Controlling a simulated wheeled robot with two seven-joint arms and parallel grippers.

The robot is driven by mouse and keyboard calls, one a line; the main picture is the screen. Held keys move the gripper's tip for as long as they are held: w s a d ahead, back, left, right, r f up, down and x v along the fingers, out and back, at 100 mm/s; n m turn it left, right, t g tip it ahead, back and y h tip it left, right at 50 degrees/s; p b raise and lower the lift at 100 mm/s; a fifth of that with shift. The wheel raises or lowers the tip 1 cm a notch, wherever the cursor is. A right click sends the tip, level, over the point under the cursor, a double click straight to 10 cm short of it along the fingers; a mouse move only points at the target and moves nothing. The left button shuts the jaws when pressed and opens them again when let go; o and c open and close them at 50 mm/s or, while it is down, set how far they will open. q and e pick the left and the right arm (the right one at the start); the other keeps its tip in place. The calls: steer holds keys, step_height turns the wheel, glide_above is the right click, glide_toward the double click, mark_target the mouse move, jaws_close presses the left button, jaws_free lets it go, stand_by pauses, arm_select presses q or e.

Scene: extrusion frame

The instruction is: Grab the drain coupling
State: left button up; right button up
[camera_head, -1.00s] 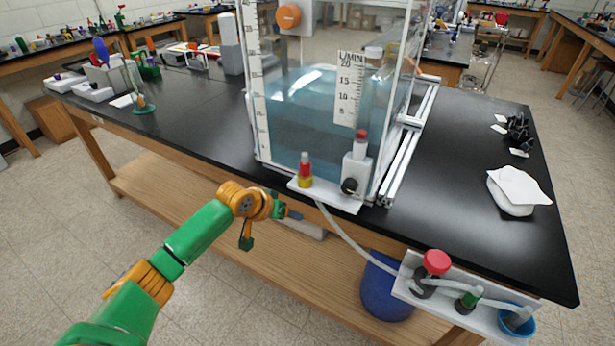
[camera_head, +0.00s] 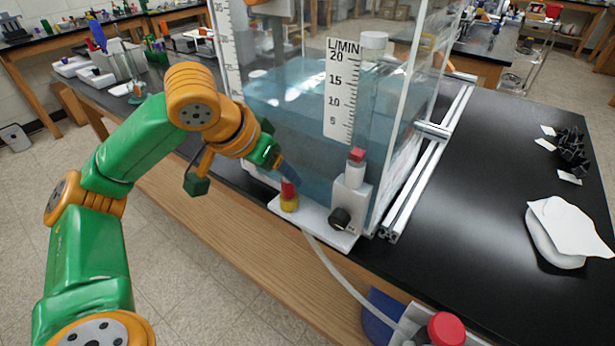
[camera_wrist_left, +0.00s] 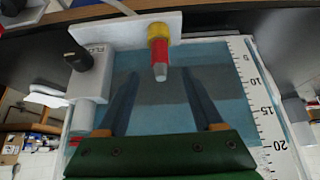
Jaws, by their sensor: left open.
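The drain coupling, I take it, is the small red and yellow fitting (camera_head: 289,198) standing upright on the white ledge (camera_head: 318,228) at the tank's front. My left gripper (camera_head: 287,176) is right above and behind it in the head view, pointing down toward it, with its fingers partly hidden. In the left wrist view the coupling (camera_wrist_left: 158,45) shows its red and grey end pointing between the two spread dark fingers. The open gripper (camera_wrist_left: 160,76) has a finger on each side with clear gaps. I cannot tell the exact depth between them. My right gripper is not in view.
The clear water tank (camera_head: 290,100) stands close behind my gripper. A flow meter block with a black knob (camera_head: 340,218) sits right of the coupling. A pale hose (camera_head: 335,275) runs down to a red-capped valve (camera_head: 446,330). The black benchtop (camera_head: 480,190) is mostly clear at right.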

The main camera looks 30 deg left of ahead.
mark_target(285, 181)
arm_select(q)
steer(key=shift+w+f, duration=0.1)
steer(key=shift+f, duration=0.75)
steer(key=x, duration=0.3)
steer(key=shift+w+f, duration=0.15)
steer(key=shift+f, duration=0.2)
steer(key=shift+w+f, duration=0.2)
steer(key=shift+w, duration=0.1)
steer(key=shift+s+r, duration=0.15)
steer(key=shift+s, duration=0.05)
steer(key=c, duration=0.9)
steer(key=shift+w, duration=0.1)
jaws_close()
